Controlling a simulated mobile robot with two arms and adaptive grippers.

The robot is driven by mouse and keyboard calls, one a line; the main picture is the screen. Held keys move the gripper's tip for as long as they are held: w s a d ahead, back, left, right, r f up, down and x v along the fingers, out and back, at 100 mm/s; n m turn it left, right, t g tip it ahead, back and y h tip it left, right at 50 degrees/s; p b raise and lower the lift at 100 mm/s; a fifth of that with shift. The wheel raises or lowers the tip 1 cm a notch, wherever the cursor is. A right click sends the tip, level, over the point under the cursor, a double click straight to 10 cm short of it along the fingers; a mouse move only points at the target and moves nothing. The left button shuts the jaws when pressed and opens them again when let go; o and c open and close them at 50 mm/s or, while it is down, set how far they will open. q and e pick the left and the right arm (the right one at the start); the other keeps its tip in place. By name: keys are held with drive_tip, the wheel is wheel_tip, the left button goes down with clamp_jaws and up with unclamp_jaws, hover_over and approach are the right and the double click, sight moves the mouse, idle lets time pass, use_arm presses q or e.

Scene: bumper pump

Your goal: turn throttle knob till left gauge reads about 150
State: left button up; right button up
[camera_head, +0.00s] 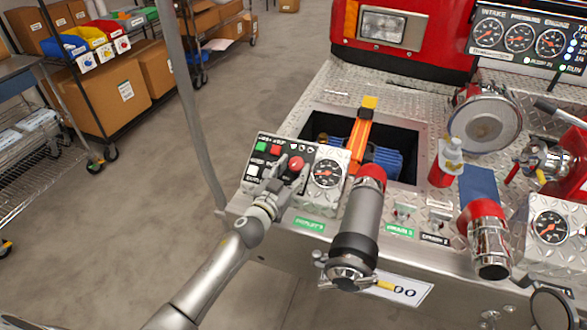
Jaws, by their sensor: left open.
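My left gripper (284,172) is over the small control box (254,158) on the left of the bumper, with its fingers beside a round red knob (296,163). It is open, and I cannot tell whether it touches the knob. A round black-faced gauge (326,173) sits on the same box, just right of the knob. Its needle shows, but the reading is too small to tell. Green and red buttons are at the box's upper left. The gripper hides the lower part of the box. My right gripper is not in view.
A thick grey hose nozzle (360,222) with a red end stands right of the box. An open bin with an orange strap (358,140) lies behind. Another gauge (549,227) is at the right, with a gauge panel (520,38) above.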

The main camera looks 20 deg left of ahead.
use_arm(q)
drive_tip(key=shift+w+d, duration=0.1)
drive_tip(key=shift+w, duration=0.3)
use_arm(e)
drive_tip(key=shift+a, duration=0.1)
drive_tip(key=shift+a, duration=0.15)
use_arm(q)
drive_tip(key=c, duration=0.7)
drive_tip(key=shift+c, duration=0.2)
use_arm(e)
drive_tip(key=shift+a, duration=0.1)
use_arm(q)
drive_tip(key=shift+h, duration=0.3)
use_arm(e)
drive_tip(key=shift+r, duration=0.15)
